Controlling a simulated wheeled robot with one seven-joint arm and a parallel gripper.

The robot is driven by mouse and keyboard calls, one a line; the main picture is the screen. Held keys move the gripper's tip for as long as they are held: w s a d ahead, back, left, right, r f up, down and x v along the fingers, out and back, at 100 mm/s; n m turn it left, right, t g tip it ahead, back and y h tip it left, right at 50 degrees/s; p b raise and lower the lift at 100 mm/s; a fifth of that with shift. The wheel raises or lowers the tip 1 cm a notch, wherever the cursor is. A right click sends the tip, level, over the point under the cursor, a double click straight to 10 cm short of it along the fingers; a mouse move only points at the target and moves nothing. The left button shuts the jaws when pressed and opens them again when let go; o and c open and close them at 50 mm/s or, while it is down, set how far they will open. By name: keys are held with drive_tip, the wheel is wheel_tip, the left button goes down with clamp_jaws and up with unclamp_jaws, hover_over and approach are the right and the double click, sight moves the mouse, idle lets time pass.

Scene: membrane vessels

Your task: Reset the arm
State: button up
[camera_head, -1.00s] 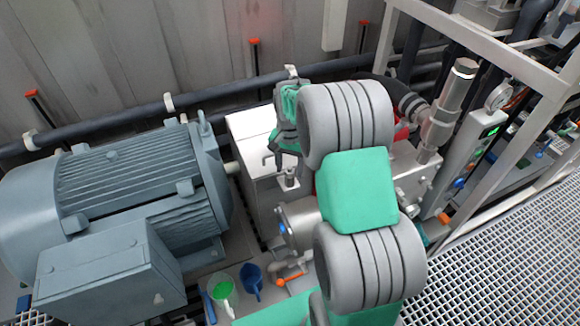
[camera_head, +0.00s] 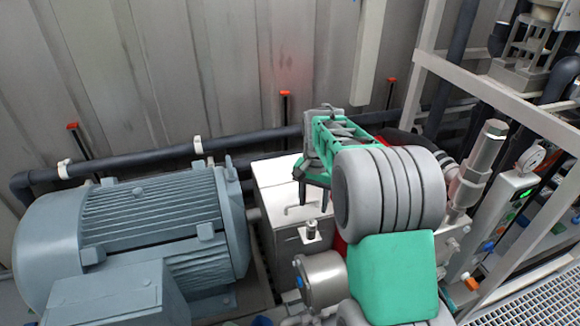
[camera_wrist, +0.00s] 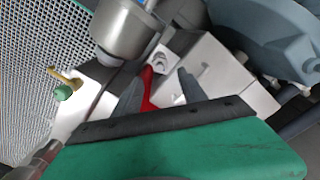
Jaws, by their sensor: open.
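My gripper (camera_head: 313,197) is in the middle of the head view, above a pale metal box (camera_head: 275,176) with a handle on its lid. Its two dark fingers point down and stand apart, with nothing seen between them. In the wrist view, the fingers (camera_wrist: 160,92) reach out past the green housing at the bottom. A red part and pale metal surfaces lie behind them. My grey and green arm links hide part of the equipment to the right of the box.
A large grey motor (camera_head: 150,237) stands at the left. A dark pipe (camera_head: 250,143) runs along the wall. A steel cylinder (camera_head: 322,279) sits below the box. A white frame (camera_head: 490,92), a gauge (camera_head: 531,158) and metal grating (camera_head: 530,295) are at the right.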

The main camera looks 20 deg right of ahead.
drive_tip(key=shift+w+n, duration=0.35)
drive_tip(key=shift+n, duration=0.45)
drive_tip(key=s+f, duration=0.2)
drive_tip(key=s+f+n, duration=0.1)
drive_tip(key=s+a+f+n, duration=0.1)
drive_tip(key=s+f, duration=0.1)
drive_tip(key=shift+s+f+g, duration=0.3)
drive_tip(key=shift+f+g, duration=0.05)
drive_tip(key=shift+g, duration=0.05)
drive_tip(key=s, duration=0.2)
drive_tip(key=s+a+n, duration=0.1)
drive_tip(key=s, duration=0.1)
drive_tip(key=s+a+n, duration=0.1)
drive_tip(key=s, duration=0.1)
drive_tip(key=shift+s+f, duration=0.15)
drive_tip(key=shift+s, duration=0.25)
drive_tip(key=s+a+r+n+t, duration=0.2)
drive_tip(key=s+a+r, duration=0.3)
drive_tip(key=s, duration=0.4)
wheel_tip(320, 180, up, 6)
drive_tip(key=w+a+t, duration=0.1)
drive_tip(key=a+t, duration=0.1)
drive_tip(key=shift+w+a+r+n, duration=0.25)
drive_tip(key=shift+w+a+n, duration=0.05)
drive_tip(key=shift+a+n, duration=0.1)
